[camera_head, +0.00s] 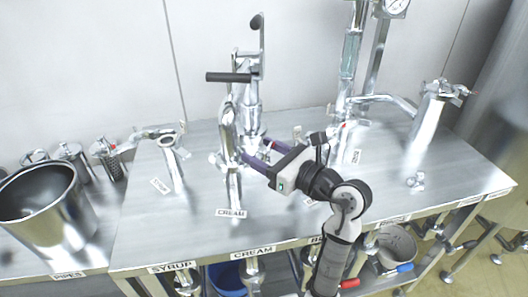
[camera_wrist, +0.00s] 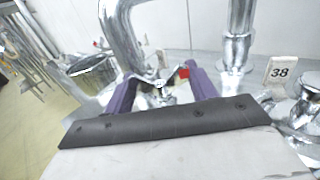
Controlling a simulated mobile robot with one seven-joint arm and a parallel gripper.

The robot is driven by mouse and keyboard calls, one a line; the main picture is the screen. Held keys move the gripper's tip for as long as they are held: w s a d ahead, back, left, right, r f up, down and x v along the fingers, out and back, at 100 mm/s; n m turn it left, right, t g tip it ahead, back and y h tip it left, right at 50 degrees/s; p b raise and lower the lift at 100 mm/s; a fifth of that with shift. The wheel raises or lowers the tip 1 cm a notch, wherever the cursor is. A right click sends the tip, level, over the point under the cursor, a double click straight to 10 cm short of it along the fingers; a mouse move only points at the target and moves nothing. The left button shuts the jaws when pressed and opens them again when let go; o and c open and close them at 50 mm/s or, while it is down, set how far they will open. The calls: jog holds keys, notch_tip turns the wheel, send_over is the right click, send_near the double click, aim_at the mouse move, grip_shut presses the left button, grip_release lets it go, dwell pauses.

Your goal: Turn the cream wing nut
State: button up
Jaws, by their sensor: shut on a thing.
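In the wrist view, my gripper (camera_wrist: 161,73) has one finger on each side of a small shiny metal wing nut (camera_wrist: 160,83) below a curved pipe (camera_wrist: 120,35). It is shut on this wing nut. The wing nut is small, and the fingers hide it in the head view.
A large steel pot (camera_head: 52,215) stands at the left. The syrup fitting (camera_head: 172,165) is left of the cream one. A tall pipe with a gauge (camera_head: 396,8) and a slanted cylinder (camera_head: 428,120) stand to the right. The table front (camera_head: 200,235) is mostly clear.

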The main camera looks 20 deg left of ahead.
jog(key=shift+m+t+h+p, duration=0.75)
jog(key=shift+m+t+h, duration=0.35)
jog(key=shift+m+t, duration=0.8)
jog(key=shift+n+t, duration=0.3)
jog(key=o, duration=1)
jog(key=shift+s+d, duration=0.1)
jog(key=shift+d, duration=0.05)
